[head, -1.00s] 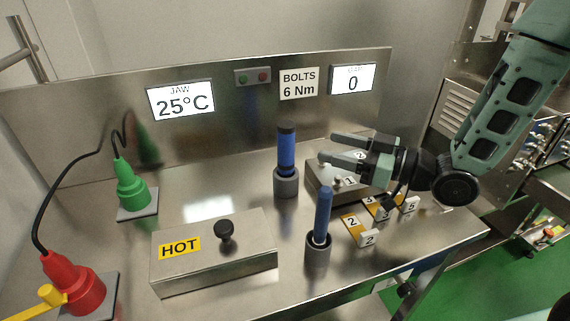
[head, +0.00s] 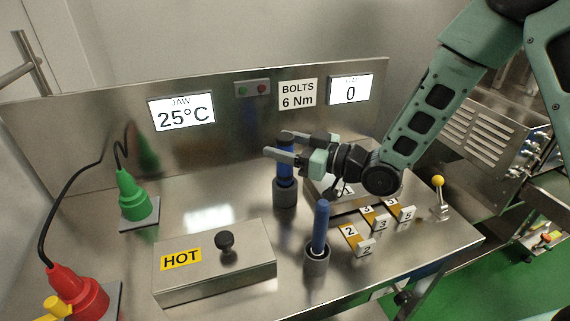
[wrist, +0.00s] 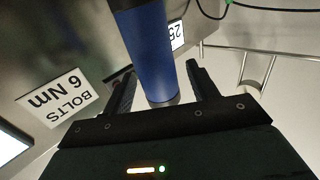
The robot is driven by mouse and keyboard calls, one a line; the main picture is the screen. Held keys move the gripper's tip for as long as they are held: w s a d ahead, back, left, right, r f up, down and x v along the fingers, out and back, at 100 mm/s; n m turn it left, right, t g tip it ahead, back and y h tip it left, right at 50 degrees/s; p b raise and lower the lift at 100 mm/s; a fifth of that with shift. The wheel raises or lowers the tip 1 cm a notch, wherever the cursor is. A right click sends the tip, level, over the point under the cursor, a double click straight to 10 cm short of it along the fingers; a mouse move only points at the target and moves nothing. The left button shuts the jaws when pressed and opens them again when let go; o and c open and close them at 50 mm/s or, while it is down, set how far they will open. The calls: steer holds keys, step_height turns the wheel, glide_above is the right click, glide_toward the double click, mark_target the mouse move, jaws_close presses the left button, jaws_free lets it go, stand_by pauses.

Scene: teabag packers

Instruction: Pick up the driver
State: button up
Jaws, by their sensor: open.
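A thick blue-handled tool (head: 286,172), likely the driver, stands upright in a grey round holder (head: 285,194) at the back of the steel bench. My gripper (head: 279,144) is open at its upper part, with one finger on either side. In the wrist view the blue handle (wrist: 148,50) lies between the two spread fingers, with no clear grip on it; whether a finger touches it I cannot tell. The gripper hides its top in the head view. A thinner blue-handled tool (head: 321,225) stands in a second grey holder (head: 317,261) nearer the front.
A steel box marked HOT (head: 215,262) with a black knob is at front left. Numbered tags (head: 366,247) and a steel block (head: 312,186) lie right. Green (head: 132,195) and red (head: 80,295) plugs stand left. A back panel (head: 235,120) rises close behind.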

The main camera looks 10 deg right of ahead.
steer(key=c, duration=1.2)
steer(key=shift+o, duration=0.2)
steer(key=shift+r, duration=0.15)
